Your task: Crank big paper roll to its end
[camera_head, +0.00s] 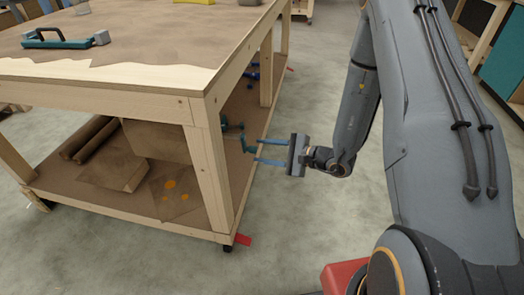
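A teal crank (243,140) sticks out at the right end of the wooden table, just beside the front corner leg and below the tabletop. A large brown paper form (155,141) shows behind that leg under the tabletop; I cannot tell for sure that it is the big roll, and its link to the crank is hidden. My gripper (257,150) is right of the crank, with its two blue fingers pointing left towards it. The fingers are apart with nothing seen between them. The tips look close to the crank handle; contact cannot be made out.
The wooden table (110,92) has a lower shelf with slim brown rolls (88,139) and a sheet with orange spots (172,190). A teal tool with a black handle (65,41) lies on top. A red caster tab (243,240) is at the corner. Grey floor is open between table and arm.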

